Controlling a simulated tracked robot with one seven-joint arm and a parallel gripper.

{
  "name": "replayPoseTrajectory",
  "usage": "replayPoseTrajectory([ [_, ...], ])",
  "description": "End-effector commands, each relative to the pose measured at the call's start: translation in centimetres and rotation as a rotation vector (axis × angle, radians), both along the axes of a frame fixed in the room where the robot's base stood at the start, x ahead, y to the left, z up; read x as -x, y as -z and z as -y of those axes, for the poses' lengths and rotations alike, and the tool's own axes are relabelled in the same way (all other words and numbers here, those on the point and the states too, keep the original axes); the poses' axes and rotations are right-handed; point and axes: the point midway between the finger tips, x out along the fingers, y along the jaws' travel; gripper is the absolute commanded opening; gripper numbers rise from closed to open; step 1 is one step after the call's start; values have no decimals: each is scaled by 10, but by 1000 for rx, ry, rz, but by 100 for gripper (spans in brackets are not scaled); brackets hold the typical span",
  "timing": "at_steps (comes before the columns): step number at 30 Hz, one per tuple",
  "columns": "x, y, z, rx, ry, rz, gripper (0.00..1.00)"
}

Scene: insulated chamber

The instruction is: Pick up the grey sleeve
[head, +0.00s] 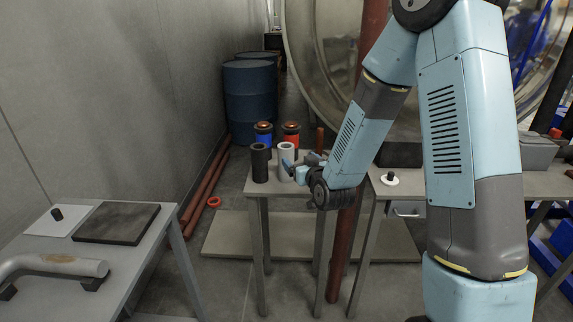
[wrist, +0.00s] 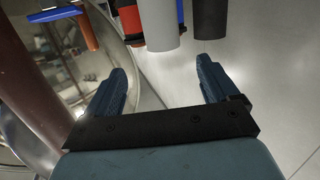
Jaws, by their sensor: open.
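The grey sleeve (head: 286,158) stands upright on the small table in the head view, beside a black sleeve (head: 259,163). In the wrist view the grey sleeve (wrist: 161,26) shows at the top, ahead of the gap between the fingertips. The black sleeve (wrist: 210,18) is just right of it there.
A blue-banded canister (head: 264,139) and a red-banded canister (head: 291,139) stand behind the sleeves. The small table (head: 285,189) has little bare surface. A reddish vertical pipe (head: 343,245) stands by its right side. Blue drums (head: 249,100) stand farther back. A left table (head: 120,262) holds a dark plate (head: 117,222).

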Motion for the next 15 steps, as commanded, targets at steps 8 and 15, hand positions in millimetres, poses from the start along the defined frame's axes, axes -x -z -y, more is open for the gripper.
replayPoseTrajectory([
  [8,-1,14,-10,-45,-1,56,88],
  [15,-33,15,-22,-48,0,60,88],
])
